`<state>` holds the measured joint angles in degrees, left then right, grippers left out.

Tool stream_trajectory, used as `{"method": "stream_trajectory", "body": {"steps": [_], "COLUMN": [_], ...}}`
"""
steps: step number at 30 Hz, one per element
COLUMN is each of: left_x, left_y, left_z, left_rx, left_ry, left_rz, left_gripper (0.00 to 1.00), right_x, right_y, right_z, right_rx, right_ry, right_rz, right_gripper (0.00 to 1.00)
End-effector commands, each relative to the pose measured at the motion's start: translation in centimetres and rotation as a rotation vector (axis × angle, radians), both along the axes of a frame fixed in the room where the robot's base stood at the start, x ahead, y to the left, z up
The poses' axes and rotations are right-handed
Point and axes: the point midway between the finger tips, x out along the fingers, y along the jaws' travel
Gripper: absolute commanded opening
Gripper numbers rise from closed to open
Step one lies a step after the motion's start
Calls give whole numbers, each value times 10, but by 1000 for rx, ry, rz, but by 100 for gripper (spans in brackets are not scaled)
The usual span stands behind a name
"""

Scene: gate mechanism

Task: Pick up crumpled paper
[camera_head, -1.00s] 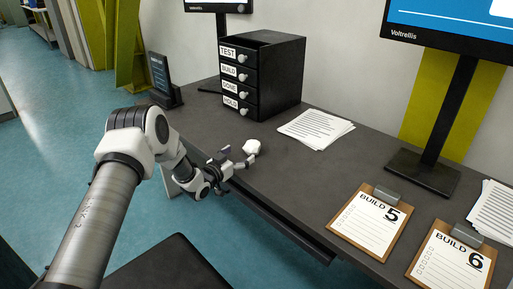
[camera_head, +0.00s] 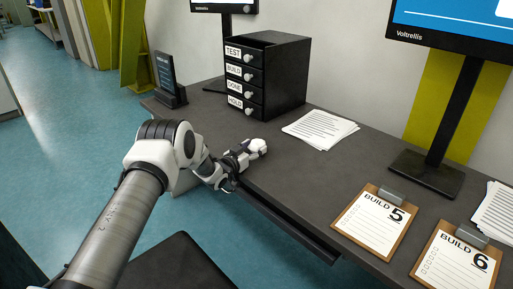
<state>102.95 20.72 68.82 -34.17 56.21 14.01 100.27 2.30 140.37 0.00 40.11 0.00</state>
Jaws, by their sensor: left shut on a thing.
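The crumpled paper (camera_head: 258,146) is a small white ball near the left front edge of the dark desk, in front of the drawer unit. My left gripper (camera_head: 249,152) reaches in from the left and is shut on the paper, with its fingers partly hidden by the wrist and hard to make out at this size. I cannot tell whether the paper still touches the desk. My right gripper is not in view.
A black drawer unit (camera_head: 266,75) with labelled drawers stands behind the paper. A stack of printed sheets (camera_head: 319,127) lies to the right. Clipboards marked BUILD 5 (camera_head: 374,222) and BUILD 6 (camera_head: 455,264) lie at the front right. The desk (camera_head: 290,185) between is clear.

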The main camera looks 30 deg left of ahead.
Motion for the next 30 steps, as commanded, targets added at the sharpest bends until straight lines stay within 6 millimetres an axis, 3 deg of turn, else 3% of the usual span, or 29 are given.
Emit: {"method": "stream_trajectory", "body": {"steps": [6, 11, 30], "left_x": [-2, -19, -154], "left_y": [1, 4, 23], "left_z": [2, 3, 3], "left_rx": [-1, -3, -5], "left_ry": [1, 2, 1], "left_rz": [1, 2, 3], "left_gripper": [51, 50, 50], "right_x": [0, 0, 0], "right_y": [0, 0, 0], "right_z": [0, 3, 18], "right_rx": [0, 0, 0], "right_ry": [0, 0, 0], "right_rz": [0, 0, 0], "right_gripper": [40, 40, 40]}}
